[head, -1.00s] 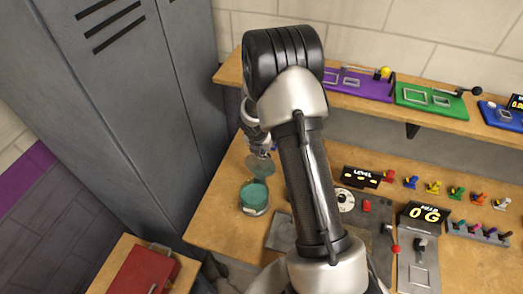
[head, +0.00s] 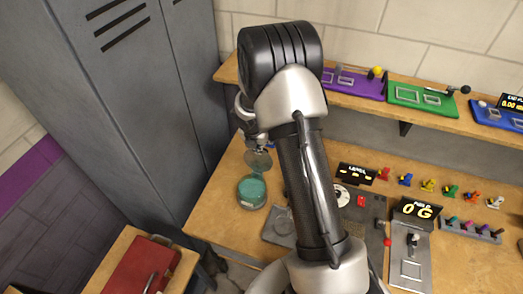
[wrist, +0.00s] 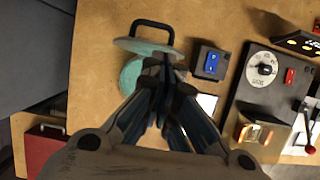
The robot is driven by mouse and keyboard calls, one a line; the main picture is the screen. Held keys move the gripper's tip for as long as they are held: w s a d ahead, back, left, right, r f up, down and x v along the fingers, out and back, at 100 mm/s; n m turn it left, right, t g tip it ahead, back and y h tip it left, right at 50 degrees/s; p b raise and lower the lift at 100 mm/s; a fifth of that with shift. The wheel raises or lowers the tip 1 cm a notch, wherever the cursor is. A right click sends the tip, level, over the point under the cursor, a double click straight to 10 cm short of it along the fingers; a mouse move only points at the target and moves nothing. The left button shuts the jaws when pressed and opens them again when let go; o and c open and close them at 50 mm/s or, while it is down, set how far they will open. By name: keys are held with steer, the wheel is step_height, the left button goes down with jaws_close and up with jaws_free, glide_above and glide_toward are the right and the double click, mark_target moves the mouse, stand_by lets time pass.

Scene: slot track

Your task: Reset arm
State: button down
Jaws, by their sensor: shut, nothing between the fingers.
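My gripper (wrist: 166,72) is shut with nothing between its fingers, its blue-grey fingers meeting at the middle of the wrist view. In the head view my arm hides most of it. A teal round container (head: 252,192) stands on the bench's left part; it also shows in the wrist view (wrist: 130,74), partly behind the fingers. A round disc (head: 258,160) shows just beyond the container. In the wrist view a pale teal disc with a black handle (wrist: 150,27) lies past the fingertips; whether it touches them I cannot tell.
The bench (head: 215,212) holds a dial panel (wrist: 263,68), a blue switch box (wrist: 211,62), a scale display (head: 417,210) and several coloured toggles. A shelf (head: 440,102) with coloured latch boards runs behind. Grey lockers (head: 110,100) stand left, a red case (head: 143,268) at lower left.

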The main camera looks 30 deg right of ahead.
steer(key=w+d+r+p, duration=0.1)
steer(key=w+d+r, duration=0.15)
steer(key=r, duration=0.25)
steer(key=s+a+r+m+t+b, duration=0.1)
steer(key=s+a+r+m+b, duration=0.35)
steer(key=s+m+b, duration=0.2)
steer(key=s+a+r+m+b, duration=0.4)
steer(key=s+r+m+b, duration=0.2)
steer(key=s+m, duration=0.15)
steer(key=s+a+f+m+y+b, duration=0.1)
steer(key=s+a+f+m+b, duration=0.1)
steer(key=s, duration=0.4)
steer(key=s+a+f+m+y+b, duration=0.1)
steer(key=s+a+f+m+b, duration=0.1)
steer(key=s+m, duration=0.4)
steer(key=s+a+f+m+b, duration=0.2)
steer(key=s+a+m+b, duration=0.2)
steer(key=s, duration=0.3)
steer(key=shift+s+f+m+t+y+b, duration=0.3)
steer(key=shift+f+m+t+y+b, duration=0.1)
steer(key=shift+b, duration=0.45)
steer(key=shift+w, duration=0.1)
